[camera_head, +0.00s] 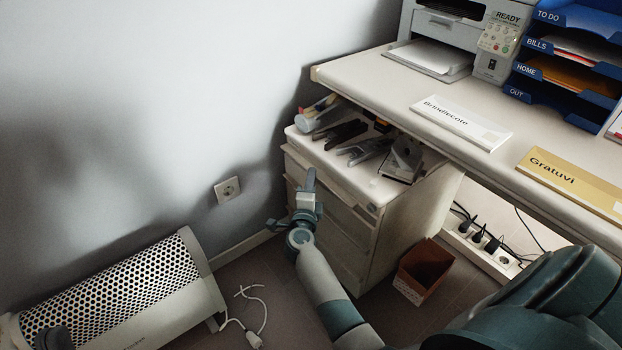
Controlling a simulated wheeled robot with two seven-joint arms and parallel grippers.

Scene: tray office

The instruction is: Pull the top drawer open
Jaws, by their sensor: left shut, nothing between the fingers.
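A pale drawer cabinet (408,222) stands under the left end of the desk. Its top drawer (345,212) is the uppermost front, just below the cabinet top, and looks closed or nearly so. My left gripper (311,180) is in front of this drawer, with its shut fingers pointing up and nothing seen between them. It covers part of the drawer front. Whether the fingers touch the front or a handle cannot be told. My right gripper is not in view.
Staplers (345,134), a hole punch (402,160) and other items lie on the cabinet top. A desk (395,88) overhangs it. A reddish-brown bin (424,268) stands at the right, a heater (125,290) at the lower left. A loose white cable (262,318) lies on the floor.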

